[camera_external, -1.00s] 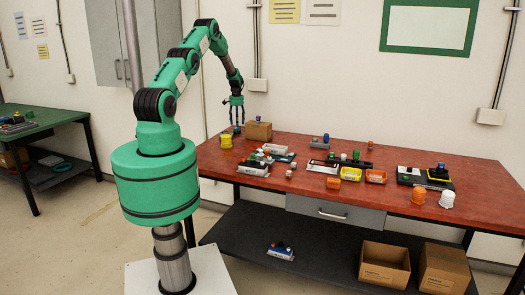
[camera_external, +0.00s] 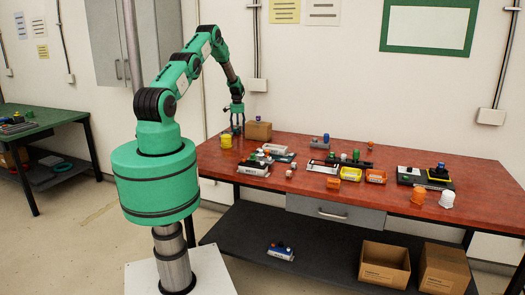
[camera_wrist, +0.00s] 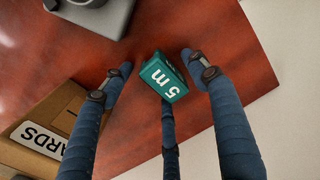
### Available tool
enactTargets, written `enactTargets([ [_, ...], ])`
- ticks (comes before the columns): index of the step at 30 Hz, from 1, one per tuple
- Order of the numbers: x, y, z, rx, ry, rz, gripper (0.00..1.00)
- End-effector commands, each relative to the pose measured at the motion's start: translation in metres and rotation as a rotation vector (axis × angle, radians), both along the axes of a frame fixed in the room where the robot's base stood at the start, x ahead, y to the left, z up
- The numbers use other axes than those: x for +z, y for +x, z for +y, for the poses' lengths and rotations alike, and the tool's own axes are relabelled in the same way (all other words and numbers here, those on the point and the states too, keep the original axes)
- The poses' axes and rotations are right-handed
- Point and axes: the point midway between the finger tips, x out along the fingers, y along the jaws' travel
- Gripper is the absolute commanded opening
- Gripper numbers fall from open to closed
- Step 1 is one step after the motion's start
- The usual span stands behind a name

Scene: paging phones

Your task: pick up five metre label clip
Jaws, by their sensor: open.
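The five metre label clip (camera_wrist: 164,76) is a small teal block marked "5 m" in white; it shows in the wrist view, near the table's edge. My gripper (camera_wrist: 157,62) has blue padded fingers and is open around it, with one finger to the left, one to the right and a third below. I see gaps between the left and right fingers and the clip; contact with the third finger I cannot tell. In the external view my gripper (camera_external: 236,127) is low over the table's far left end, and the clip cannot be made out.
A cardboard box (camera_wrist: 30,125) with a "CARDS" label stands close beside the left finger; it also shows in the external view (camera_external: 258,131). A yellow cup (camera_external: 226,141) is near my gripper. The red table (camera_external: 300,215) holds several small items further right.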

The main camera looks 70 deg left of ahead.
Motion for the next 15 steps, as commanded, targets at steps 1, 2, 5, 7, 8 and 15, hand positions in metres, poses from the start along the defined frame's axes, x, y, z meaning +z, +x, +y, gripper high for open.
enactTargets([
  [1,0.0001,0.0,0.0,0.0,0.0,0.0,0.59],
  [2,0.0001,0.0,0.0,0.0,0.0,0.0,0.59],
  [5,0.0001,0.0001,-0.0001,0.0,0.0,0.0,0.59],
  [7,0.0001,0.0,0.0,0.0,0.0,0.0,0.57],
  [8,0.0001,0.0,0.0,0.0,0.0,0.0,0.51],
  [15,0.0001,0.0,0.0,0.0,0.0,0.0,0.19],
])
